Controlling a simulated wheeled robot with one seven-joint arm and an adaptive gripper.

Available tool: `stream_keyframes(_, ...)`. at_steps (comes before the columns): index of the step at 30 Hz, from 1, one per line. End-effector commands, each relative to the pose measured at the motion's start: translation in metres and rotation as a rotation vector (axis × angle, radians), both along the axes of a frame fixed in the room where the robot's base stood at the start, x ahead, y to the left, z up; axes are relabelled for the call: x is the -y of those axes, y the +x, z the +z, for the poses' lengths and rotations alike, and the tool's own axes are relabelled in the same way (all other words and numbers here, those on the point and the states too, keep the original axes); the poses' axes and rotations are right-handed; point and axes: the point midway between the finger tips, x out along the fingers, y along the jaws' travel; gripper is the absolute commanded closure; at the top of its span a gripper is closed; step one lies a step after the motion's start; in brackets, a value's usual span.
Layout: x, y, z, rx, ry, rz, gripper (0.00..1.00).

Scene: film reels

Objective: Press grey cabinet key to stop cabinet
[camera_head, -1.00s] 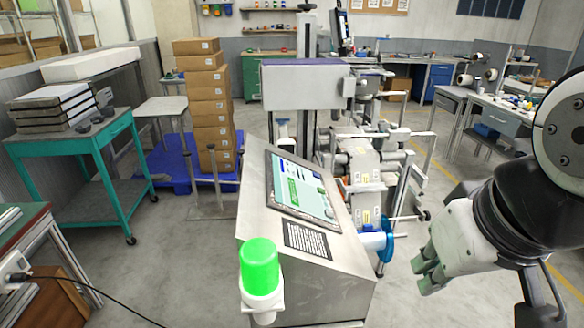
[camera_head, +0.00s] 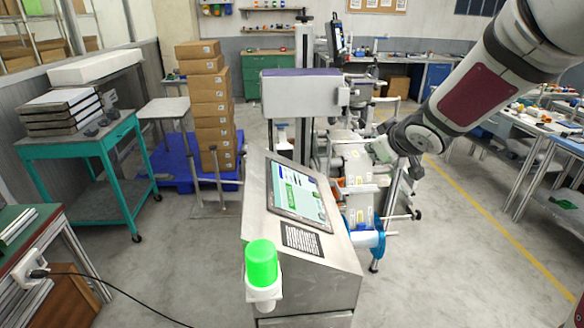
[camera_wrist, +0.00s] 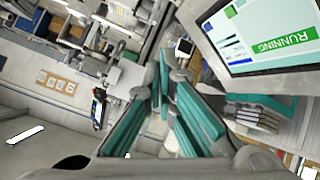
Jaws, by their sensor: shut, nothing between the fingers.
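The grey cabinet (camera_head: 320,273) stands front centre in the head view, with a sloped top. Its screen (camera_head: 298,192) shows a green field. In the wrist view the screen (camera_wrist: 268,32) is at upper right, and its green field reads "RUNNING". A dark label panel (camera_head: 303,239) sits below the screen, and a green lamp (camera_head: 262,263) is at the near corner. I cannot pick out a separate key. My gripper (camera_head: 376,150) is shut and empty, to the right of and beyond the screen, apart from it. Its teal fingers (camera_wrist: 168,88) show in the wrist view.
A roller machine (camera_head: 358,190) stands behind the cabinet, close to my gripper. A blue handwheel (camera_head: 381,240) juts out at the cabinet's right. A teal cart (camera_head: 85,150) and stacked boxes (camera_head: 213,100) stand left. Floor is free left and right of the cabinet.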

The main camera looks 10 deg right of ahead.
Motion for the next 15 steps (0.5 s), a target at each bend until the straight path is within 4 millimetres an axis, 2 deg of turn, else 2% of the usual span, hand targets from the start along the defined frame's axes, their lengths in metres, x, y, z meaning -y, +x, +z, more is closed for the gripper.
stream_keyframes(4, -0.017, 0.019, -0.036, 0.008, 0.074, 0.173, 1.00)
stream_keyframes(9, -0.038, 0.021, -0.070, 0.005, 0.174, 0.334, 1.00)
stream_keyframes(15, -0.051, 0.016, -0.089, -0.003, 0.242, 0.421, 1.00)
